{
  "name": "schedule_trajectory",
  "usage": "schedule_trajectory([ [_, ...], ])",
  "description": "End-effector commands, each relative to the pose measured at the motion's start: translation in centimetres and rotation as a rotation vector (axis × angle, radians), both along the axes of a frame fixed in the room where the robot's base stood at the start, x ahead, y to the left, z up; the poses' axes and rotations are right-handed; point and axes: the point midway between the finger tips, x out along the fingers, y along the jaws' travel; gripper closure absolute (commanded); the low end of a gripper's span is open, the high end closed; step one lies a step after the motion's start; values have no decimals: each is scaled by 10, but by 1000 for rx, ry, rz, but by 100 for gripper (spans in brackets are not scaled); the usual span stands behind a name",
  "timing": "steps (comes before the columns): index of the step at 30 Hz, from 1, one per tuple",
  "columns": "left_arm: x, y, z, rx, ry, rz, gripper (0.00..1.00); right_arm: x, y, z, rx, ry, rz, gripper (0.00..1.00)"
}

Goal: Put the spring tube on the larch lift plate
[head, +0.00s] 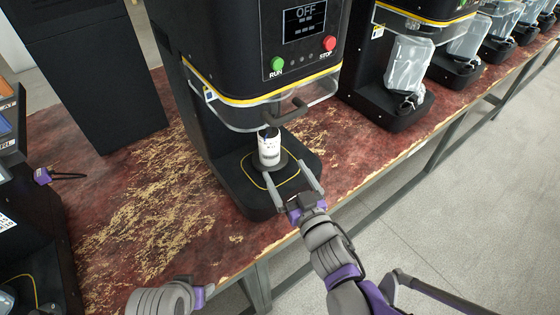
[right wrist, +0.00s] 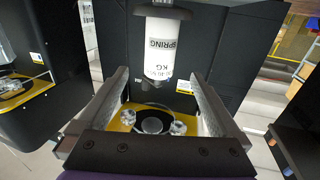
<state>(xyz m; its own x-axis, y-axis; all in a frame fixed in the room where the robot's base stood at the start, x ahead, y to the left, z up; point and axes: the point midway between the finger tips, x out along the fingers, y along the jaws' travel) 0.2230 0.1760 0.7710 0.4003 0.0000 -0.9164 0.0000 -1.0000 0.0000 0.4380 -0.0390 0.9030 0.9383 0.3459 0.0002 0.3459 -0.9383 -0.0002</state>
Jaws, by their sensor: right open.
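The spring tube (head: 269,147), a white can with dark lettering and a dark top, stands upright on a small dark round plate (head: 284,161) under the head of the middle machine. The right wrist view shows the tube (right wrist: 165,48) with "SPRING" and "KG" on its label. I cannot read a larch mark on the plate. My right gripper (head: 287,174) is open and empty in front of the tube, pointing at it. Its fingers (right wrist: 162,92) show on both sides, with the tube beyond them and apart.
The machine (head: 250,45) reads OFF, with green RUN and red STOP buttons. Its clear guard (head: 265,112) and a dark handle (head: 287,112) hang close above the tube. More machines (head: 400,75) stand to the right.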

Motion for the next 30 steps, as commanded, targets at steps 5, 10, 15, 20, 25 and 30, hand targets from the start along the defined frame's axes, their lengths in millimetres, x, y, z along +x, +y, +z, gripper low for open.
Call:
schedule_trajectory([
  [5,0,0,0,0,0,0,43,-7,-2,0,0,0,0,0],
  [10,0,0,0,0,0,0,43,-7,-11,-3,-9,25,-30,0],
  [15,0,0,0,0,0,0,43,-24,-73,-32,-79,254,-225,0],
  [20,0,0,0,0,0,0,43,-89,-130,-83,-158,636,-373,0],
  [25,0,0,0,0,0,0,43,-170,-143,-120,-196,979,-365,0],
  [30,0,0,0,0,0,0,43,-211,-139,-131,-202,1133,-318,0],
])
